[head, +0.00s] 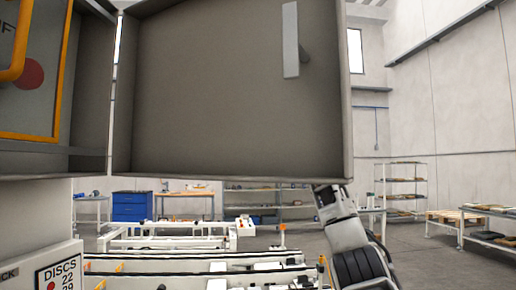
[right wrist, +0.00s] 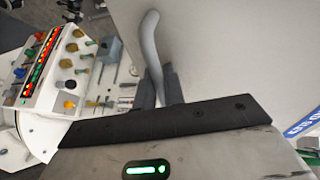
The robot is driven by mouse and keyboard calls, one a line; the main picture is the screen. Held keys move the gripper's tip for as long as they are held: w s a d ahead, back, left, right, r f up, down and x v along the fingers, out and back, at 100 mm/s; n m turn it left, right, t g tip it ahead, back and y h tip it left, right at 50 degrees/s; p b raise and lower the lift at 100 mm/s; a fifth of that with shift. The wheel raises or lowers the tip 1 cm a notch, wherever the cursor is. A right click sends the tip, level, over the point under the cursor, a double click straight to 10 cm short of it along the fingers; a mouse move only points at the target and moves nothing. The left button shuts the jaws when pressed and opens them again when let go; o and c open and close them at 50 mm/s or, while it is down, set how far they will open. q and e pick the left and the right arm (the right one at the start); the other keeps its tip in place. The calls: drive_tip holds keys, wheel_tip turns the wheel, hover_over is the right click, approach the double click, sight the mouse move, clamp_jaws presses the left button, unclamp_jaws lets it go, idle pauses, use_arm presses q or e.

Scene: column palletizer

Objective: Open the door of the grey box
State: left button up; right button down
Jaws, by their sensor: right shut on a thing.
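The grey box (head: 92,100) is at the upper left in the head view, with its inside showing. Its door (head: 220,95) stands swung open to the right of it, inner face toward me. A pale latch bar (head: 290,40) is on that inner face. In the right wrist view the grey curved handle (right wrist: 149,40) stands against the door's outer face (right wrist: 225,50). My right gripper (right wrist: 158,88) is shut on the handle's lower part. In the head view my right arm reaches up behind the door, which hides the gripper. My left gripper is not in view.
Inside the box are an orange bar (head: 15,50) and a red disc (head: 29,73). A white conveyor frame (head: 180,240) lies below the door. A panel with knobs and lights (right wrist: 70,75) is at left in the wrist view. Shelves (head: 400,185) stand far right, with open floor before them.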

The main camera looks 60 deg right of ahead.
drive_tip(key=c, duration=1.8)
unclamp_jaws()
drive_tip(key=shift+w, duration=0.1)
drive_tip(key=shift+r, duration=0.15)
